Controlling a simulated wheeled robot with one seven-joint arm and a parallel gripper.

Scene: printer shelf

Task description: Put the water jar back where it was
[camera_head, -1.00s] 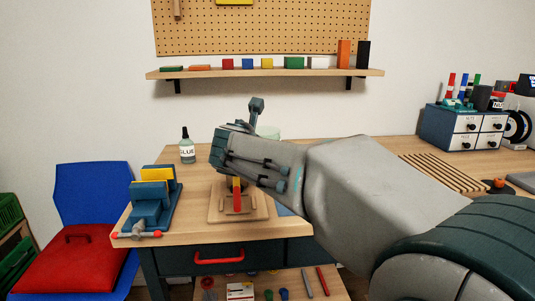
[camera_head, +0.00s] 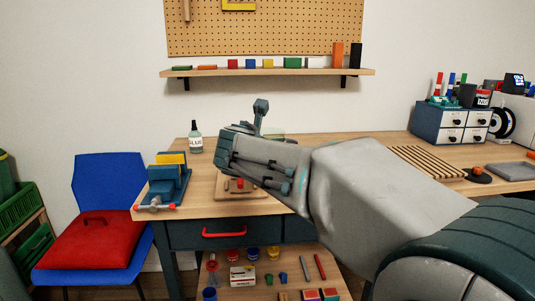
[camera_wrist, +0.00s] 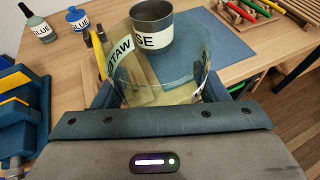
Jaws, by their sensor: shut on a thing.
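The water jar (camera_wrist: 165,96) is a clear glass jar with a white label, partly readable as "WAT". My gripper (camera_wrist: 158,93) is shut on it, with one dark finger on each side in the wrist view. The jar looks upright, over the wooden workbench (camera_wrist: 240,72). Whether its base touches the bench cannot be told. In the head view, only a pale part of the jar (camera_head: 274,135) shows behind my gripper (camera_head: 252,140); the fingertips are hidden there. A grey metal cup (camera_wrist: 152,25), labelled with letters ending in "SE", is just beyond the jar.
A glue bottle (camera_head: 196,138) and a blue vise (camera_head: 168,184) stand on the bench's left part. A wooden fixture (camera_head: 232,193) lies below my gripper. Slatted wood (camera_head: 427,162) and a drawer box (camera_head: 450,124) are at right. A blue chair (camera_head: 110,180) stands left.

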